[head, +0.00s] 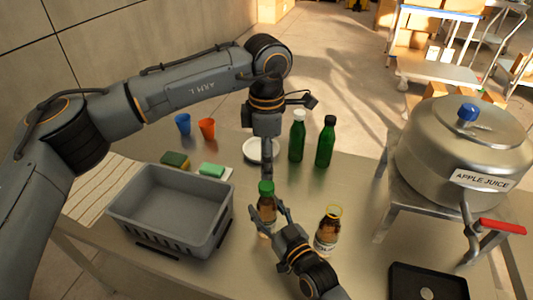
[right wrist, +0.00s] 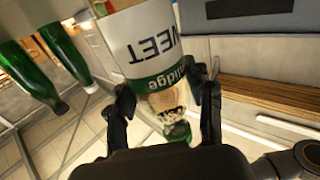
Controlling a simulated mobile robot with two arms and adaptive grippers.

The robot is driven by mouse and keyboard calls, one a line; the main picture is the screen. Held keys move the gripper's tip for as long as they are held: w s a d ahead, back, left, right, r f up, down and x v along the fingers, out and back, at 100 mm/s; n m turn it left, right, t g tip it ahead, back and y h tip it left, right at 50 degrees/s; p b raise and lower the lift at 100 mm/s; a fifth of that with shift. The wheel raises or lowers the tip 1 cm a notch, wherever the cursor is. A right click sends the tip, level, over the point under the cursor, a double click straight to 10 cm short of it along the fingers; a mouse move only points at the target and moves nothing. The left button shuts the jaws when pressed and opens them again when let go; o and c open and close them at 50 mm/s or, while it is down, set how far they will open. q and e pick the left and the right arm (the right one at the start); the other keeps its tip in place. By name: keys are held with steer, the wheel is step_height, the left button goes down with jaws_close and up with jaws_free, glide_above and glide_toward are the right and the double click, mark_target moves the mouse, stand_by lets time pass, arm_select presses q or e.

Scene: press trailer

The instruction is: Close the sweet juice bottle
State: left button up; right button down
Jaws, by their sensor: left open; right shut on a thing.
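My left gripper (head: 267,172) is open, pointing down directly above the cap.
Two green bottles (head: 296,138) (head: 325,143) and a white plate (head: 259,151) are behind. A grey bin (head: 170,222) is left; a steel apple juice pot (head: 430,150) is right.

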mark_target(266, 184)
arm_select(q)
steer(key=n, duration=0.4)
steer(key=shift+r, duration=0.15)
steer(key=n, duration=0.3)
steer(key=shift+r+n, duration=0.15)
steer(key=shift+n, duration=0.15)
steer(key=n, duration=0.6)
steer(key=shift+r+n, duration=0.25)
steer(key=shift+n, duration=0.05)
steer(key=shift+f, duration=4.05)
